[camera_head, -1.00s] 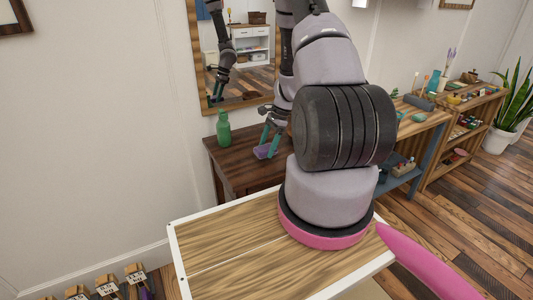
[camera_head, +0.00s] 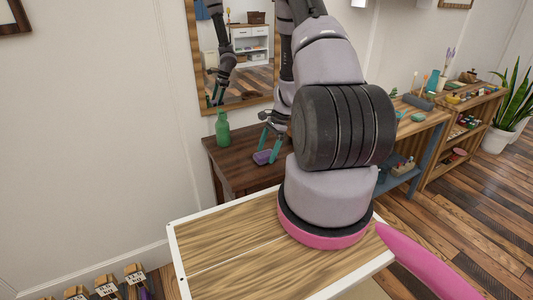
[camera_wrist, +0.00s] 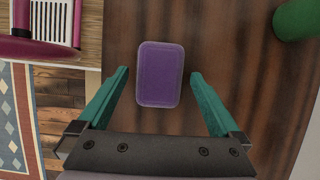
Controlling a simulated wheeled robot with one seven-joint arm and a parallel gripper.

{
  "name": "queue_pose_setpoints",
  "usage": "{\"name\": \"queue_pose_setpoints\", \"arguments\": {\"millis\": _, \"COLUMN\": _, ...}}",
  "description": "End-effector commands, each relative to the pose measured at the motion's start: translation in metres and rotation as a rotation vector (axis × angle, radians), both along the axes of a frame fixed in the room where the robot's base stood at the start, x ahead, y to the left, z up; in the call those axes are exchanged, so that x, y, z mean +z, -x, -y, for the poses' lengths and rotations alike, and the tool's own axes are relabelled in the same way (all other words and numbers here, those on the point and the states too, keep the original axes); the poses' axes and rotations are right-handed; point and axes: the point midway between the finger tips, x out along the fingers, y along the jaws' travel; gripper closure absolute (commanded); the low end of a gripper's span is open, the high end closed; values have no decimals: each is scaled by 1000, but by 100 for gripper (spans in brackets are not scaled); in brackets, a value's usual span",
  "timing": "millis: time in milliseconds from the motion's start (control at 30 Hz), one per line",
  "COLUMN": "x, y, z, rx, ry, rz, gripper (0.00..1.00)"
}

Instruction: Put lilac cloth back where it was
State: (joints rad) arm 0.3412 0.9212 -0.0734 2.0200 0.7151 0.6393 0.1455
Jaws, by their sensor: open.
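The lilac cloth (camera_head: 262,157) is a small purple rounded rectangle lying flat on the dark wooden table (camera_head: 235,166). It shows whole in the wrist view (camera_wrist: 160,74). My gripper (camera_head: 268,155) is over the table with its teal fingers open. In the wrist view my gripper (camera_wrist: 160,75) has one finger on each side of the cloth, with a gap on both sides. The fingers appear to be above the cloth, not touching it.
A green bottle (camera_head: 222,130) stands at the table's back left; part of it shows in the wrist view (camera_wrist: 297,18). A mirror (camera_head: 235,75) hangs behind the table. Shelves with small objects (camera_head: 425,118) stand to the right. The tabletop around the cloth is mostly clear.

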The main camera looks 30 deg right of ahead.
Motion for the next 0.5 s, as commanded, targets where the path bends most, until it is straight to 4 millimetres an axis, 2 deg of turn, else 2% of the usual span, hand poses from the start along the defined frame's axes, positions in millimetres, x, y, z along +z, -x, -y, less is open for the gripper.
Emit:
{"name": "queue_pose_setpoints", "arguments": {"millis": 300, "x": 62, "y": -2, "z": 26, "rx": -2, "ry": 3, "rz": 4, "gripper": 0}}
{"name": "queue_pose_setpoints", "arguments": {"millis": 500, "x": 92, "y": -2, "z": 39, "rx": -1, "ry": 2, "rz": 3, "gripper": 0}}
